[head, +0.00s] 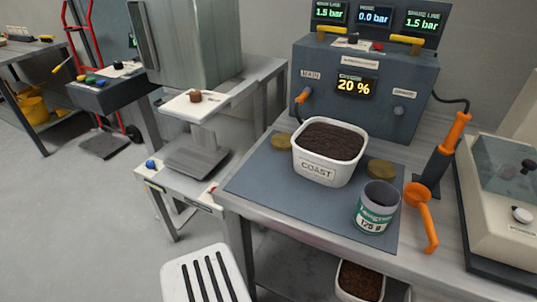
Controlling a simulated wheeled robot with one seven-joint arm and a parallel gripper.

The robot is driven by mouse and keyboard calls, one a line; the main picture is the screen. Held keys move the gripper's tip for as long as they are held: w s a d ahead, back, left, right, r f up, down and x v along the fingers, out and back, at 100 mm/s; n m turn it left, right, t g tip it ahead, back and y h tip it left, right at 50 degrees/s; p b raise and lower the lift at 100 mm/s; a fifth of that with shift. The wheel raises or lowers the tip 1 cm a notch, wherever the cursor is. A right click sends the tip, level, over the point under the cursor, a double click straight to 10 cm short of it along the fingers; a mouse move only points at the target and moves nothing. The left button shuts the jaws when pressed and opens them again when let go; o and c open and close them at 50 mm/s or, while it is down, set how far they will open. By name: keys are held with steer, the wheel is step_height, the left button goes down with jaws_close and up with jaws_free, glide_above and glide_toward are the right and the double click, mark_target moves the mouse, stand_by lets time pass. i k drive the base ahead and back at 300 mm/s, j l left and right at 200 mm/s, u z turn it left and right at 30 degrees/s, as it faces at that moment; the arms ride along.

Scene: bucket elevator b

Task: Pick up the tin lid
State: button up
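Two flat, round, brassy discs lie on the dark mat, and either could be the tin lid. One disc (381,170) is right of the white tub, behind the tin. The other disc (281,141) is left of the tub and partly hidden by it. My gripper is not in view.
A white tub (317,171) marked COAST, full of dark grounds, stands on the mat (258,176). An orange scoop (420,205) lies right of the tin. A control box (365,90) stands behind. A white slotted surface (205,278) shows at the bottom.

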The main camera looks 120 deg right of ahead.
mark_target(381, 169)
steer(key=z, duration=5.6)
